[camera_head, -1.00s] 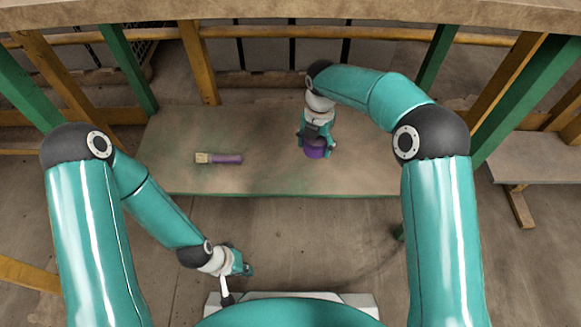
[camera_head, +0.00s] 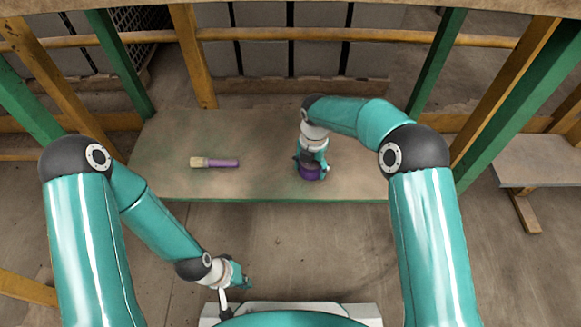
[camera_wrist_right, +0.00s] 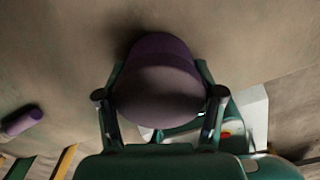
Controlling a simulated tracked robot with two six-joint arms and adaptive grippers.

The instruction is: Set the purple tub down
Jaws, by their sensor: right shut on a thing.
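The purple tub (camera_head: 308,174) is in my right gripper (camera_head: 310,168), over the right part of the low table (camera_head: 245,185). In the right wrist view the tub (camera_wrist_right: 160,85) sits between the two fingers of the gripper (camera_wrist_right: 160,103), which are shut on its sides. The tub is at or just above the tabletop; I cannot tell whether its base touches. My left gripper (camera_head: 243,281) hangs in front of the table, away from the tub, too small to show if its fingers are open.
A brush with a purple handle (camera_head: 222,163) lies on the table to the left of the tub; its handle also shows in the right wrist view (camera_wrist_right: 20,122). The tabletop between them is clear. Green and yellow posts and rails stand behind. Another bench (camera_head: 545,158) is at the right.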

